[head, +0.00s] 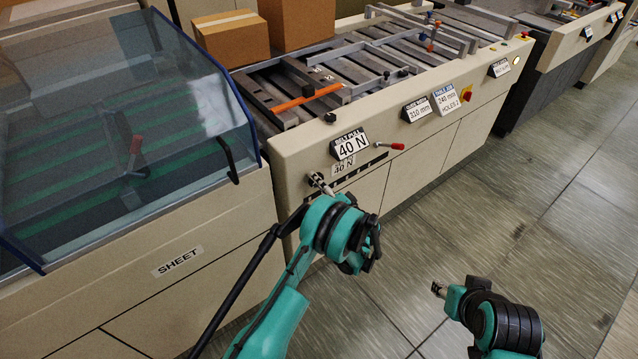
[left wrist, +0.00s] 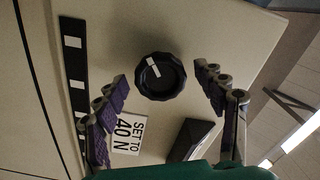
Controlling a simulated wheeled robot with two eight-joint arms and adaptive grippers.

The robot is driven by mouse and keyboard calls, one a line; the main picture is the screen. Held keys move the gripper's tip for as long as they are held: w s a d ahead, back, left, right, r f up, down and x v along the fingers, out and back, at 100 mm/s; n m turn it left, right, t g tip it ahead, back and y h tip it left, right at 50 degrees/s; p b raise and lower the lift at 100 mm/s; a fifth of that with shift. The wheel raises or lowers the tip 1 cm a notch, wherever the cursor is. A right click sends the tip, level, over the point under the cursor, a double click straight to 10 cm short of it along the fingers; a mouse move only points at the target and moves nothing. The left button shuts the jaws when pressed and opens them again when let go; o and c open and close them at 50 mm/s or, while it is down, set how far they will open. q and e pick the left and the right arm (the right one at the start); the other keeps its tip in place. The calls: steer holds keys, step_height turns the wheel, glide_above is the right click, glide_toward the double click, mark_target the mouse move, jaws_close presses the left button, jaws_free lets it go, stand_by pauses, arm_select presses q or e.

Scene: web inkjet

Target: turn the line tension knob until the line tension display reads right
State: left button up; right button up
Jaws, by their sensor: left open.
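In the left wrist view a round black knob (left wrist: 161,77) with a white pointer mark sits on the cream panel. My left gripper (left wrist: 162,92) is open, with one purple-padded finger on each side of the knob, apparently apart from it. In the head view the left gripper (head: 318,184) is at the machine's front and the knob is hidden. The tilted display (head: 350,145) above it reads 40 N; its small title is hard to read. A "SET TO 40 N" label (left wrist: 127,135) is beside the knob. My right gripper (head: 438,288) is over the floor; its fingers are unclear.
A red-tipped lever (head: 391,146) sticks out right of the display. Further right are a 210 mm display (head: 417,109) and a 240 mm display (head: 446,100). A clear-covered sheet unit (head: 177,261) stands left. Floor is free at right.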

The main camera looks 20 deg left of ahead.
arm_select(q)
steer(key=v, duration=1.2)
